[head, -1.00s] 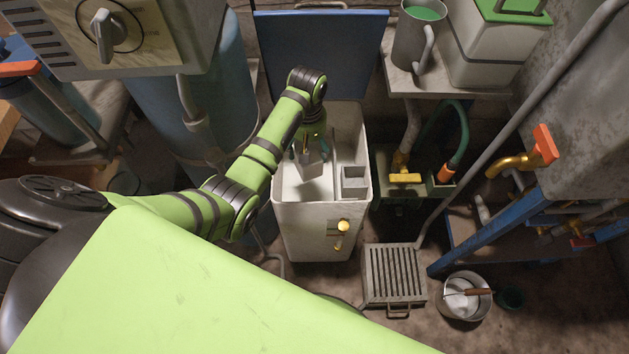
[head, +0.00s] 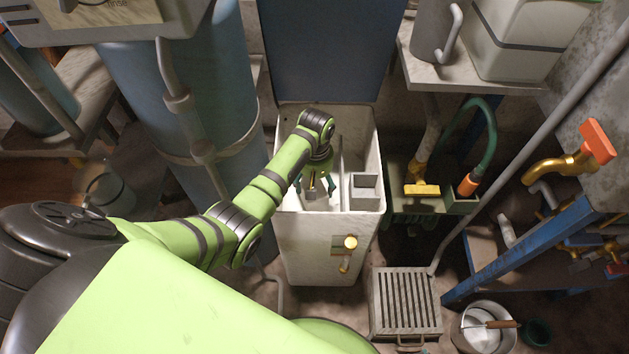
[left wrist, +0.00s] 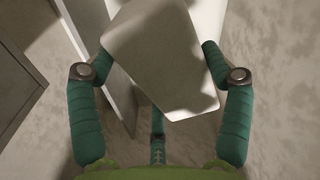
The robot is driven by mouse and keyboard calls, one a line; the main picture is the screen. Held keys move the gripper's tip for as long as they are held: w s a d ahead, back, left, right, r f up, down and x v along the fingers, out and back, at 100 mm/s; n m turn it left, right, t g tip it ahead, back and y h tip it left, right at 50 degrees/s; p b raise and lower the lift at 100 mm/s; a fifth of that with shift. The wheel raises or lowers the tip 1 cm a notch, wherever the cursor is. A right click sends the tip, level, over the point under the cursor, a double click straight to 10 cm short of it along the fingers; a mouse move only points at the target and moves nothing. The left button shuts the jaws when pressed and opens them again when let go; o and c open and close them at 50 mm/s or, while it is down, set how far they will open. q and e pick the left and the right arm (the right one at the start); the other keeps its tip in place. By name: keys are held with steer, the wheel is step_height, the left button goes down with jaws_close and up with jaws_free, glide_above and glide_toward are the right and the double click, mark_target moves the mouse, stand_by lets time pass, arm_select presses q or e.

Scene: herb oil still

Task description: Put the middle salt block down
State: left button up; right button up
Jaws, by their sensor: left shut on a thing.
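My left gripper (head: 315,186) is inside the open white tank (head: 316,248), left of its inner partition. It is shut on a pale block, the middle salt block (left wrist: 165,55), which sits tilted between the green fingers in the left wrist view. In the head view, the arm and fingers hide most of the block. I cannot tell whether it touches the tank floor. My right gripper is not in view.
A small grey box-like compartment (head: 364,198) is right of the partition. A blue lid panel (head: 322,55) stands behind the tank. A yellow valve (head: 349,243) juts from its front. A slatted grate (head: 405,300) and a pot (head: 484,328) are on the floor at right.

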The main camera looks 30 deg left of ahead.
arm_select(q)
steer(key=shift+w+f, duration=0.15)
steer(key=shift+f, duration=0.4)
step_height(320, 180, down, 4)
steer(key=shift+f+b, duration=0.1)
steer(key=shift+b, duration=0.85)
steer(key=shift+f, duration=0.15)
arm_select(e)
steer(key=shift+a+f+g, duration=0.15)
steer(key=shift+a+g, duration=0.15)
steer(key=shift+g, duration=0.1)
arm_select(q)
steer(key=shift+f, duration=0.15)
steer(key=o, duration=1.6)
steer(key=shift+o, duration=0.2)
